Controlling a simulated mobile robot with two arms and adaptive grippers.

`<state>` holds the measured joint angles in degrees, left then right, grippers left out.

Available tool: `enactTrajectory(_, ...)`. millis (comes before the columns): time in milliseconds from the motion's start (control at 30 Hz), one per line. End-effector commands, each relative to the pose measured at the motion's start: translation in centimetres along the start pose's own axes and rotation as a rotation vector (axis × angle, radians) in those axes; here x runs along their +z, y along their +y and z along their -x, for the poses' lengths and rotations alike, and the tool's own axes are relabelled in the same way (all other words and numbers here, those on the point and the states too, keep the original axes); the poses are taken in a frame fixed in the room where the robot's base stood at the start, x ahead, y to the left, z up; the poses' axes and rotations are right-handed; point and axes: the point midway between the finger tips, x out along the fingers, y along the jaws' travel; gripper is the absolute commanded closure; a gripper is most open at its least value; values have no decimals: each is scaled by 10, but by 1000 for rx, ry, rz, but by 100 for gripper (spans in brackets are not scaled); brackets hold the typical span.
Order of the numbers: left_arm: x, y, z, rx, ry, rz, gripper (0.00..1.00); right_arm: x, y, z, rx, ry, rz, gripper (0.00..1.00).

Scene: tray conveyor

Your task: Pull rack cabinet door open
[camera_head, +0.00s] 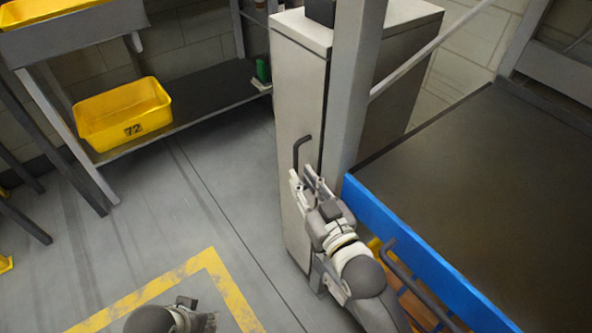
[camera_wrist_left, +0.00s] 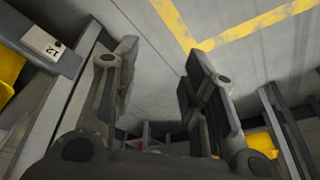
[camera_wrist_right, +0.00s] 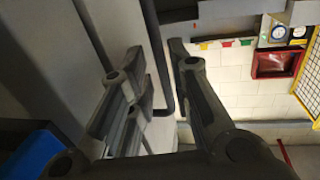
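The rack cabinet (camera_head: 294,90) stands upright in the middle of the head view, with its light door shut. A dark bar handle (camera_head: 296,150) is on the door; its bent bar also shows in the right wrist view (camera_wrist_right: 156,55). My right gripper (camera_head: 308,178) is at the handle's lower part. In the right wrist view (camera_wrist_right: 160,65) its fingers are open, with the bar between them and a gap visible; contact cannot be told. My left gripper (camera_head: 200,310) is low over the floor, and in the left wrist view (camera_wrist_left: 158,65) it is open and empty.
A conveyor (camera_head: 480,170) with a blue edge (camera_head: 420,250) stands close right of the cabinet, beside a grey post (camera_head: 352,80). A yellow bin marked 72 (camera_head: 125,112) sits on a low shelf (camera_head: 215,105) at left. The floor left of the cabinet is clear.

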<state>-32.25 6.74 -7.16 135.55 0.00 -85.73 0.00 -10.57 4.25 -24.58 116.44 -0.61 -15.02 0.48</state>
Motion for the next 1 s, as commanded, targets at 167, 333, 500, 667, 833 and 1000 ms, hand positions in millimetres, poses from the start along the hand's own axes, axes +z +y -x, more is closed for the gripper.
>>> enactTrajectory(167,0,-1,14,-2,8,1,60,1,0,-25,0,1,0,81)
enactTrajectory(333,1,-1,24,-2,11,1,60,1,0,-37,0,0,0,81)
enactTrajectory(500,0,-1,26,-3,13,1,60,0,0,-40,0,-1,0,81)
enactTrajectory(667,0,-1,26,-3,13,1,60,0,0,-40,0,-1,0,82)
enactTrajectory(833,0,-1,26,-3,13,1,60,1,0,-40,0,-1,0,100)
enactTrajectory(1000,0,-1,26,-3,13,1,60,1,0,-40,0,-1,0,100)
